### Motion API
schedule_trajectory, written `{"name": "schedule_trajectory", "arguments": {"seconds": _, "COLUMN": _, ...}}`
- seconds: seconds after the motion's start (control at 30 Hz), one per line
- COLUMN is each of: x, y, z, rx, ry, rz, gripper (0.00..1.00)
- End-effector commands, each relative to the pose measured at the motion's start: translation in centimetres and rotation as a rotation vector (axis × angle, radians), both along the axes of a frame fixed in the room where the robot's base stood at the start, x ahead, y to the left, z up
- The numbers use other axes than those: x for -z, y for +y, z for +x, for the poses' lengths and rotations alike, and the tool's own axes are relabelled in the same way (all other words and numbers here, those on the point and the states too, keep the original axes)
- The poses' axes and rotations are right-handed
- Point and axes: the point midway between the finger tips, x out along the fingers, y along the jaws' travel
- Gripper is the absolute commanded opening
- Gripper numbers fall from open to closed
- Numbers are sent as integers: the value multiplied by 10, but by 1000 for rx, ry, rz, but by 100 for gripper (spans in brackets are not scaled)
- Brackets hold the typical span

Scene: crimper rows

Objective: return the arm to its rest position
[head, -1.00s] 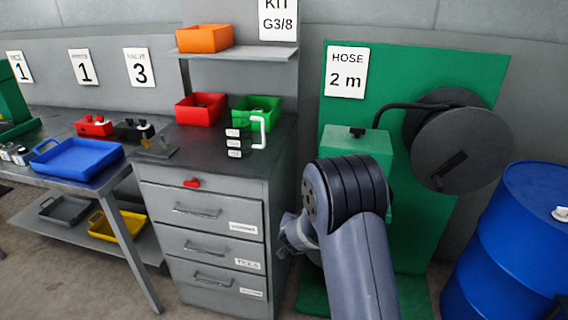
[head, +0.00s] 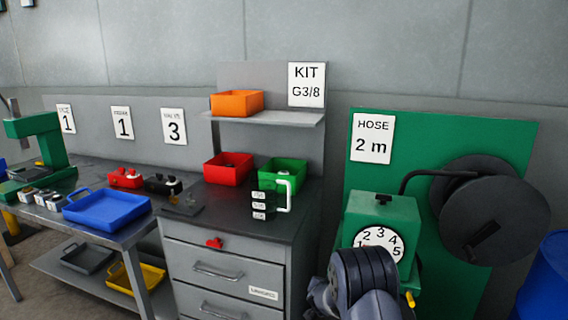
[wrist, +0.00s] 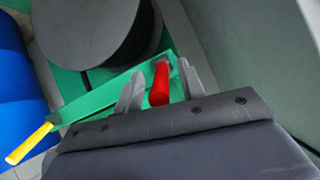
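My arm (head: 365,285) shows at the bottom right of the head view, folded low in front of the green hose machine (head: 383,212). My gripper's fingers are hidden there. In the wrist view my gripper (wrist: 159,84) has its two grey fingers apart. A red cylinder (wrist: 160,83) shows between them, with gaps on both sides; I cannot tell what it belongs to. A long green part (wrist: 100,100) with a yellow handle (wrist: 29,144) lies beyond the fingers.
The numbered dial (head: 380,243), black reel (head: 494,220) and blue drum (head: 545,280) stand on the right. The drawer cabinet (head: 225,255) carries red (head: 228,169) and green (head: 283,173) bins. A blue tray (head: 107,209) sits on the left bench.

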Motion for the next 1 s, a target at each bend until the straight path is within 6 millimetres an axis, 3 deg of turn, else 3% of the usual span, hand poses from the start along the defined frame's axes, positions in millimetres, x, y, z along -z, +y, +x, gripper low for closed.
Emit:
{"name": "schedule_trajectory", "arguments": {"seconds": 0.43, "x": -9, "y": 4, "z": -11, "rx": -1, "ry": 5, "rz": 2, "gripper": 38}}
{"name": "schedule_trajectory", "arguments": {"seconds": 1.0, "x": -60, "y": 25, "z": -84, "rx": -2, "ry": 4, "rz": 2, "gripper": 38}}
